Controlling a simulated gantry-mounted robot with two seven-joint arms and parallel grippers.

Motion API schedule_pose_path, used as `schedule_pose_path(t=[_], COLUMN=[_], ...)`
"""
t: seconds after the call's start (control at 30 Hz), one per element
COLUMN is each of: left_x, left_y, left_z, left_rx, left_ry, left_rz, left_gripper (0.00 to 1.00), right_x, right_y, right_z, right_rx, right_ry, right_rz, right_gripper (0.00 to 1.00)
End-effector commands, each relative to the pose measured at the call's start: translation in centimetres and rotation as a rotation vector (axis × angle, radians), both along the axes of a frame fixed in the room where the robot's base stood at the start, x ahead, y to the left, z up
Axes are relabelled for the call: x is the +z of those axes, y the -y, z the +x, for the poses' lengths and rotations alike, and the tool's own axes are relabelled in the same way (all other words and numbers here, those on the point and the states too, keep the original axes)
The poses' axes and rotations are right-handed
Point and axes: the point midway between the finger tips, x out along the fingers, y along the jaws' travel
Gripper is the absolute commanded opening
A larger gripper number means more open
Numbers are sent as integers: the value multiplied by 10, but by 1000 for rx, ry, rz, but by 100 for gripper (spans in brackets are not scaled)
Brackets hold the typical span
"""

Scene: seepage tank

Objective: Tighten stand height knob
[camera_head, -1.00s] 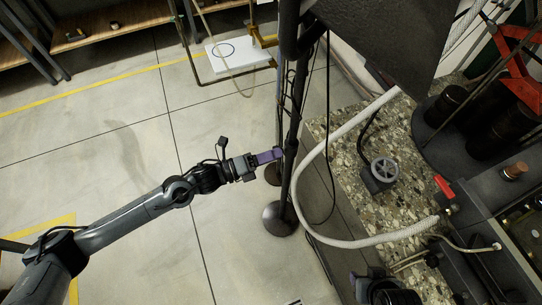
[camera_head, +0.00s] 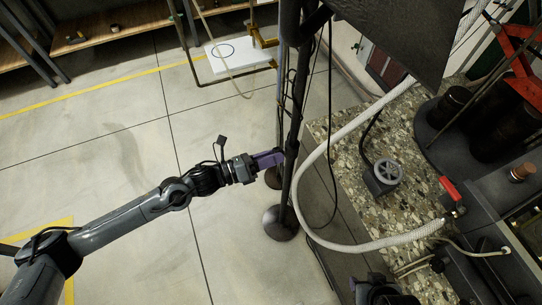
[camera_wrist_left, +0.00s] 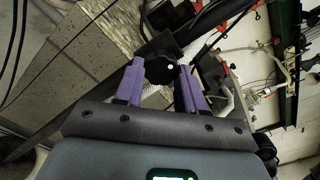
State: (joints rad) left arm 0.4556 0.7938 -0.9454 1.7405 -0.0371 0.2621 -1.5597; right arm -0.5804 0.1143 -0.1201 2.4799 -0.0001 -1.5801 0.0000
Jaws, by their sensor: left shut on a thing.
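The black stand (camera_head: 293,150) is a dark upright pole with cables along it and a round base on the floor. My left gripper (camera_head: 278,157) reaches the pole from the left at about mid-height. In the left wrist view, the round black knob (camera_wrist_left: 160,69) with a small white dot sits between the purple fingertips of my left gripper (camera_wrist_left: 160,78), which is shut on it. The knob is hidden behind the fingers in the head view. My right gripper (camera_head: 378,290) shows only partly at the bottom edge; its jaws cannot be made out.
A dark panel (camera_head: 400,35) hangs at the top near the pole. A white hose (camera_head: 325,150) loops just right of the pole, beside a speckled stone block (camera_head: 360,190). A red-handled valve (camera_head: 451,189) is further right.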

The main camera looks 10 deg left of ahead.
Motion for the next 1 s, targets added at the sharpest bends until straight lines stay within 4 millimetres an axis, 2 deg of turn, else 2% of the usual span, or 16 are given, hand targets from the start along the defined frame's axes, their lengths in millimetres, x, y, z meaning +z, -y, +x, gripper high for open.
schedule_pose_path(t=[0.17, 0.2, 0.33, 0.73, 1.0], left_x=[0, 0, 0, 0, 1], left_y=[0, 0, 0, -4, -36], left_z=[0, 0, 0, -3, -23], left_rx=[0, 0, 0, 1, 1], left_ry=[2, 2, 1, 0, -2], left_rz=[1, 1, 1, 1, 3], left_gripper=[9, 44, 64, 64, 64], right_x=[0, 0, 0, 1, 11], right_y=[0, 0, 1, 2, 2], right_z=[0, 0, 0, 0, 0], right_rx=[1, 2, 4, 6, 4], right_ry=[0, 0, 0, 0, 0], right_rz=[-1, -2, -5, -9, -7], right_gripper=[46, 46, 46, 46, 46])
